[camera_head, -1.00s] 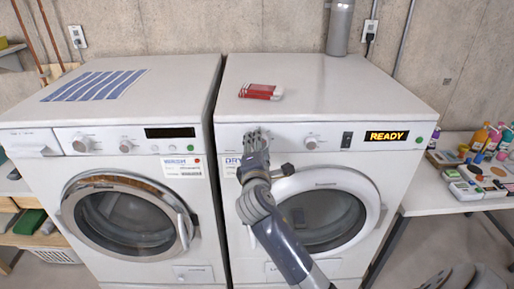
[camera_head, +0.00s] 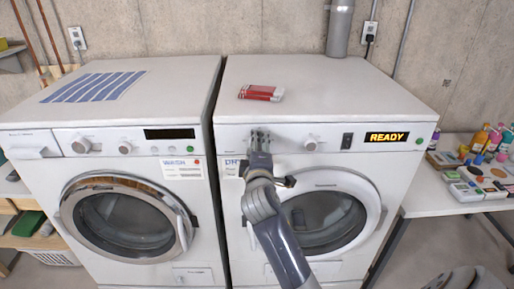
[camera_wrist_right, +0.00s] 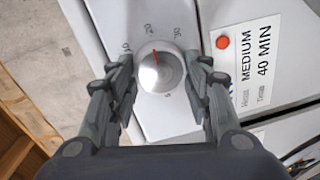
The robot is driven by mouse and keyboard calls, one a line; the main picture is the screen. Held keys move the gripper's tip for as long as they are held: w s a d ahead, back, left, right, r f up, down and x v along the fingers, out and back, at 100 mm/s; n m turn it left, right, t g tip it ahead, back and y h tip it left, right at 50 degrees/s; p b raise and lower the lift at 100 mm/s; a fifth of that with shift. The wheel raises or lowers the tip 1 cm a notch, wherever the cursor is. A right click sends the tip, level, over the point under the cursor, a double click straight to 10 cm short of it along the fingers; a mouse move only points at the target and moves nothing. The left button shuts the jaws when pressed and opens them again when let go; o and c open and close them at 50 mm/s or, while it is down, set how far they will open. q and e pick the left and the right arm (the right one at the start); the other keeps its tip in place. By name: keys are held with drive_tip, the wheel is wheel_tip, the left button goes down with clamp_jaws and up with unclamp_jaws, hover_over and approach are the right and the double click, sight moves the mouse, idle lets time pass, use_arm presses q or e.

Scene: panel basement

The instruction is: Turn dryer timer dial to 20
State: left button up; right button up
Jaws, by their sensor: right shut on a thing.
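The timer dial (camera_wrist_right: 160,68) is a round silver knob with a red pointer mark, in the right wrist view. Numbers are printed around it; 20 is above it and 30 at upper right. The red mark points up and slightly left, towards the 20. My right gripper (camera_wrist_right: 165,88) has a finger on each side of the dial and is shut on it. In the head view my right gripper (camera_head: 260,137) is at the left part of the dryer's (camera_head: 312,90) control panel and hides the dial. My left gripper is not in view.
Another knob (camera_head: 311,143), a dark switch (camera_head: 347,141) and a READY display (camera_head: 387,137) are right of my gripper. A washer (camera_head: 120,100) stands close on the left. A red and white packet (camera_head: 261,92) lies on the dryer. A cluttered table (camera_head: 425,190) is at right.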

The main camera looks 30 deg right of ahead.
idle(0.3)
drive_tip(key=o, duration=1.1)
drive_tip(key=shift+c, duration=0.2)
drive_tip(key=v, duration=1.2)
drive_tip(key=shift+f, duration=0.15)
